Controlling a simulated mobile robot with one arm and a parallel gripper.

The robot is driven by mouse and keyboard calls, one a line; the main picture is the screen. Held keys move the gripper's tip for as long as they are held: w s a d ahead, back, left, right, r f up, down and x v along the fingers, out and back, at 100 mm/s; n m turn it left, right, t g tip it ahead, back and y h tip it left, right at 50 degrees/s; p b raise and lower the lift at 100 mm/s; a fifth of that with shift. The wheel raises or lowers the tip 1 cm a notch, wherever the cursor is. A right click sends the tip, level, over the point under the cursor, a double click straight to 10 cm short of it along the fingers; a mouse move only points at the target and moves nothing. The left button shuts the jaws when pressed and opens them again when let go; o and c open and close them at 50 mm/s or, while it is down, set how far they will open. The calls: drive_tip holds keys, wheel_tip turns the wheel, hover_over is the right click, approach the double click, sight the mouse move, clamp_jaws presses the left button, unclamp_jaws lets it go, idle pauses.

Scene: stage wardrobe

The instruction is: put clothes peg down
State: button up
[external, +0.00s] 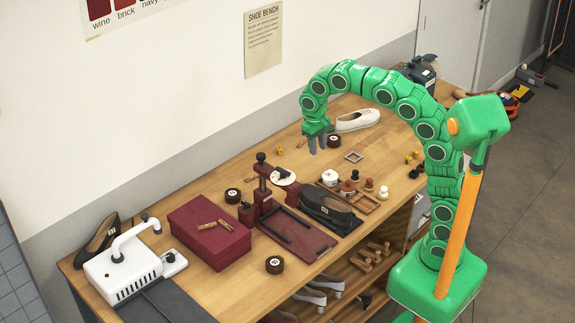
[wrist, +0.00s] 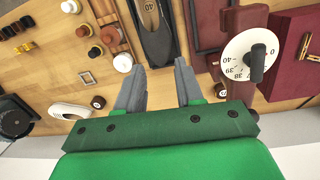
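My gripper (wrist: 158,72) is open, its two grey fingers apart with nothing visible between them. In the external view my gripper (external: 317,146) points down above the back part of the wooden bench. Two wooden clothes pegs (external: 204,226) lie on the lid of the dark red box (external: 187,214), left of my gripper and well apart from it. A peg (wrist: 304,46) on that box also shows at the right edge of the wrist view. A small brown piece (external: 302,142) lies on the bench just left of my gripper; I cannot tell whether it is a peg.
A white shoe (external: 357,120) and a dark roll (external: 334,141) lie near my gripper. A dark red press (external: 265,190) with a white dial, a black shoe (external: 330,212) and a tray of jars (external: 365,203) fill the middle. A white machine (external: 122,275) stands at the left end.

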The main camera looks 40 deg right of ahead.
drive_tip(key=s+d+f, duration=0.3)
drive_tip(key=s+d, duration=0.2)
drive_tip(key=s, duration=0.6)
drive_tip(key=s+d+f, duration=0.3)
drive_tip(key=s+d, duration=0.2)
drive_tip(key=s, duration=0.6)
drive_tip(key=s+d+f+g, duration=0.1)
drive_tip(key=s+d+f, duration=0.3)
drive_tip(key=s, duration=0.6)
drive_tip(key=shift+s+d+n+y, duration=0.3)
drive_tip(key=shift+s+d+n, duration=0.1)
drive_tip(key=shift+d, duration=0.25)
drive_tip(key=shift+o, duration=0.6)
